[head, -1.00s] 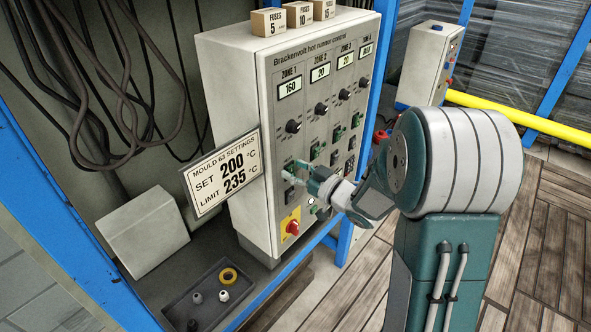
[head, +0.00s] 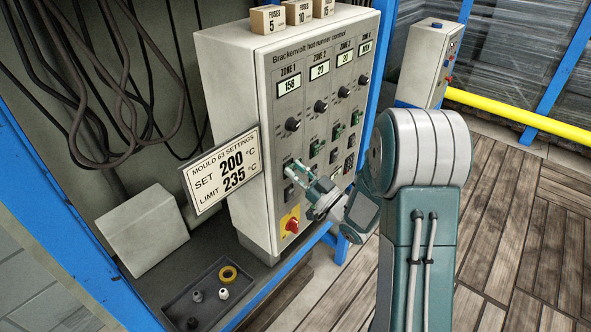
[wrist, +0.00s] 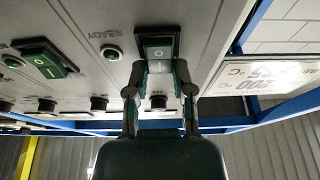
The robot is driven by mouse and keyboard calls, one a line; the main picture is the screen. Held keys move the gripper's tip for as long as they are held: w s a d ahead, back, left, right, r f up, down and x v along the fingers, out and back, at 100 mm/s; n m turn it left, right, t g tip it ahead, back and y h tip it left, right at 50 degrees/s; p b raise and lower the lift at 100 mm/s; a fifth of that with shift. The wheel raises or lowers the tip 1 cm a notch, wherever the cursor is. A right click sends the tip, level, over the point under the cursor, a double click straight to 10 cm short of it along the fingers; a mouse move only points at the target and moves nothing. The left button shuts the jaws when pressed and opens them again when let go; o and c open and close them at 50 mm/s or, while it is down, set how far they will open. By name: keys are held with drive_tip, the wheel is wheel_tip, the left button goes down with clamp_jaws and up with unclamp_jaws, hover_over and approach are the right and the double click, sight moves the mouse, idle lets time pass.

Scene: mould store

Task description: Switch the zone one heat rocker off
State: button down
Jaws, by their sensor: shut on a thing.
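The Brackenvolt hot runner control cabinet (head: 232,110) stands in the middle of the head view. Its zone 1 display (head: 289,86) reads about 158. The zone one heat rocker (wrist: 158,42) shows in the wrist view, dark and unlit, with light marks on its face. My gripper (head: 293,172) is at the panel below the zone 1 knob (head: 292,124) and covers the rocker in the head view. In the wrist view its two fingers (wrist: 158,72) are closed in on both sides of the rocker.
The zone 2 rocker (wrist: 45,60) glows green beside it. A red rotary switch (head: 292,226) on yellow sits below my gripper. A settings sign (head: 222,170) juts out left of the panel. A tray (head: 178,296) with small parts lies below. Open floor is at right.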

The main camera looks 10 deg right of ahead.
drive_tip(key=shift+c, duration=2.4)
unclamp_jaws()
drive_tip(key=v, duration=1.2)
drive_tip(key=shift+w, duration=0.1)
